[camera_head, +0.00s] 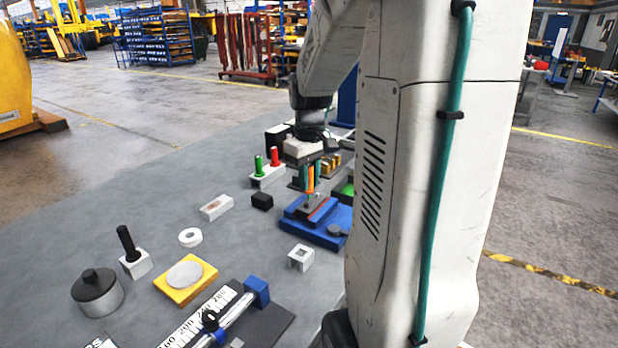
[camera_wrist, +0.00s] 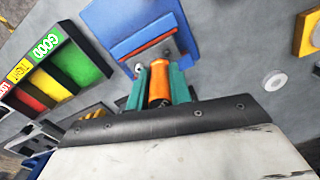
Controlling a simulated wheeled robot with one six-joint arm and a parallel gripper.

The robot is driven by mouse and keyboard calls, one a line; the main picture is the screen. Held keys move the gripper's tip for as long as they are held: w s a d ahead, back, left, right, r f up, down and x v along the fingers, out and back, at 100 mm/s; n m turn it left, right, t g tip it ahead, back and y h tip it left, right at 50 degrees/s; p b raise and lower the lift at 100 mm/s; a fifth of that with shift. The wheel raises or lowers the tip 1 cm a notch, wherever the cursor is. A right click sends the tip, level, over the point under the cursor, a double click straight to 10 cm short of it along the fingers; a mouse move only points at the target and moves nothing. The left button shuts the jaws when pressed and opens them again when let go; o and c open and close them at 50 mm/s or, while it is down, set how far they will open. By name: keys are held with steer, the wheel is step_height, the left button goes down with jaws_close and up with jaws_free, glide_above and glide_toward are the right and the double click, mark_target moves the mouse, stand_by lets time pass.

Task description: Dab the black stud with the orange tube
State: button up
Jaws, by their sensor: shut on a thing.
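My gripper (camera_head: 310,182) is shut on the orange tube (camera_wrist: 159,84), which sits between its teal fingers in the wrist view. In the head view the tube hangs over the blue fixture (camera_head: 329,237); I cannot tell whether its lower end touches anything. A black stud (camera_head: 127,241) stands upright in a white block (camera_head: 138,264) at the left of the table, well apart from my gripper. The wrist view does not clearly show this stud.
Green and red pegs (camera_head: 274,157) stand in a white holder behind my gripper. A white ring (camera_head: 190,237), a yellow plate (camera_head: 170,290), a grey knobbed weight (camera_head: 97,292) and a scale with a blue end (camera_head: 257,290) lie nearer. Labelled bins (camera_wrist: 88,66) show in the wrist view.

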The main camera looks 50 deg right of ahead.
steer(key=shift+f, duration=0.85)
stand_by(1.6)
steer(key=shift+r, duration=3.05)
